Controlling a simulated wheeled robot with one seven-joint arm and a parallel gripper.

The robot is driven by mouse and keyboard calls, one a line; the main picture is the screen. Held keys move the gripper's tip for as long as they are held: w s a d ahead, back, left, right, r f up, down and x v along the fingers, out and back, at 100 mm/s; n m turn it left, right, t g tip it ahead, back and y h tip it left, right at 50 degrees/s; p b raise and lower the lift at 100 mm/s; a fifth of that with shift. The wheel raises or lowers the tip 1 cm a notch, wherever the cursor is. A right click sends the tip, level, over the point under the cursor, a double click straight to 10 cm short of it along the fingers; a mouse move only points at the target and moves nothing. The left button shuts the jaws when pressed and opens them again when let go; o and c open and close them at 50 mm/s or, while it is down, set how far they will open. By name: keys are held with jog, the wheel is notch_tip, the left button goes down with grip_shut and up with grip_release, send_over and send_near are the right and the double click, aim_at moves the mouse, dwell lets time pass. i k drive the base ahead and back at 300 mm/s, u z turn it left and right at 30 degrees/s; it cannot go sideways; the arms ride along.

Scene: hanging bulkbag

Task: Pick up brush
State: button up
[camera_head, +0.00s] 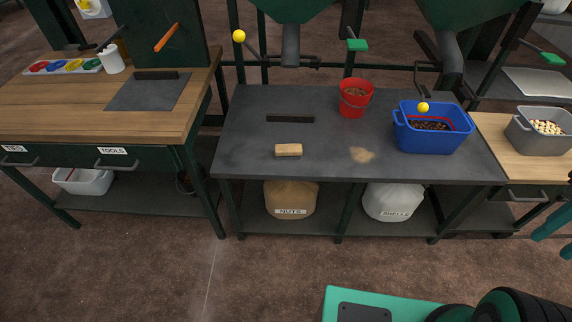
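A small tan wooden block (288,150), which looks like the brush, lies flat near the front of the dark grey worktable (240,150). I cannot make out bristles on it. A patch of light brown spill (362,155) lies to its right. My gripper (549,247) shows only in part at the right edge, as two teal fingers set apart with nothing visible between them. It is far to the right of the block and in front of the tables. The rest of it is out of frame.
A dark bar (290,118) lies behind the block. A red bucket (354,100) and a blue bin (430,138) stand on the table's right half. Hoppers with yellow-knobbed and green-handled levers hang above. Sacks (290,199) sit on the lower shelf. The floor in front is clear.

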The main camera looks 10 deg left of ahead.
aim_at(293, 151)
jog(key=u, duration=0.1)
jog(key=k, duration=0.1)
jog(key=u, duration=0.6)
jog(key=i, duration=0.45)
jog(key=z, duration=0.35)
